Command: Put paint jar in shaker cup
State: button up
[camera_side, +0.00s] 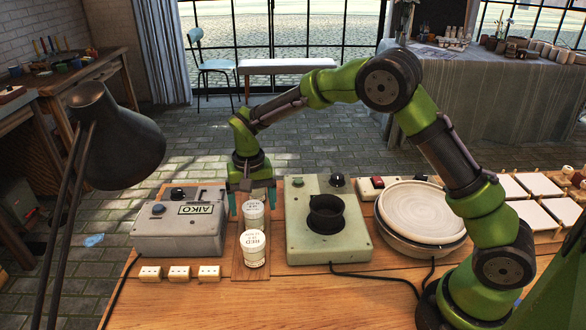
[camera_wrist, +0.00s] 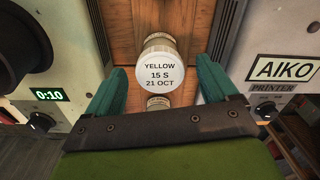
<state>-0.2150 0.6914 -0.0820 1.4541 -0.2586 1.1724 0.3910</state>
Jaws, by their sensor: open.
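In the wrist view a jar lid reading YELLOW 15 S 21 OCT (camera_wrist: 160,74) shows between the open fingers (camera_wrist: 160,84). Another jar (camera_wrist: 159,102) is mostly hidden by the gripper bracket. I cannot match every jar across views. The black shaker cup (camera_side: 326,213) sits upright on the pale green machine.
The AIKO printer (camera_side: 180,228) stands left of the jars, and the shaker machine (camera_side: 327,249) stands close on the right. Several small cream blocks (camera_side: 180,272) line the front left. A dark lamp (camera_side: 110,140) rises at the left.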

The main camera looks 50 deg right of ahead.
jog(key=shift+f, duration=0.9)
jog(key=shift+c, duration=0.4)
